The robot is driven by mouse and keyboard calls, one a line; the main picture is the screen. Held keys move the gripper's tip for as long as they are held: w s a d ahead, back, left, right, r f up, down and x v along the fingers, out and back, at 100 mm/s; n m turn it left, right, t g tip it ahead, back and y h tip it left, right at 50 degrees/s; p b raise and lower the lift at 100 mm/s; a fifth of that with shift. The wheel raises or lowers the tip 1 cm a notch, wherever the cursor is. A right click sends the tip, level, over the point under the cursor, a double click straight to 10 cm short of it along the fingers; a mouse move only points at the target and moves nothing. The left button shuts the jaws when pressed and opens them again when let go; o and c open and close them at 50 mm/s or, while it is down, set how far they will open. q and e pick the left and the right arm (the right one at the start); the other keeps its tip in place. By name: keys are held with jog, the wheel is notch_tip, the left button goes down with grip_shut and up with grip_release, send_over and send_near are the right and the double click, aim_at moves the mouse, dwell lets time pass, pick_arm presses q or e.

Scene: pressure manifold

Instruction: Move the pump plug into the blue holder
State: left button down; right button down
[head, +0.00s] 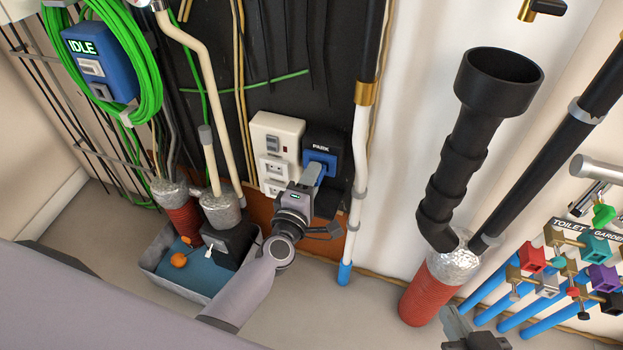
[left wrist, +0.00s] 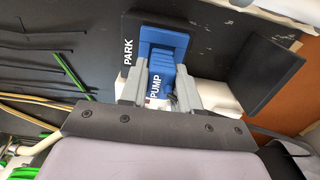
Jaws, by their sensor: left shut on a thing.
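The pump plug (left wrist: 158,78) is blue and carries the word PUMP in the left wrist view. My left gripper (head: 313,176), seen also in the left wrist view (left wrist: 159,90), is shut on it. The blue holder (head: 321,157) sits on a black panel marked PARK; it also shows in the left wrist view (left wrist: 165,40). The plug is right in front of the holder and overlaps it in view. I cannot tell whether it is seated. My right gripper (head: 474,332) is partly in view at the bottom edge; its jaws are unclear.
A white socket unit (head: 275,145) is left of the holder. A blue IDLE box (head: 97,62) with green hose hangs at upper left. A grey tray (head: 160,272) stands below. A white pipe (head: 357,170) runs close on the right. Colored valves (head: 531,257) are at far right.

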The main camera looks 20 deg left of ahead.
pick_arm(q)
jog(key=shift+w, duration=0.5)
dwell(0.4)
jog(key=c, duration=0.7)
grip_release()
jog(key=shift+c, duration=0.2)
jog(key=shift+s, duration=0.1)
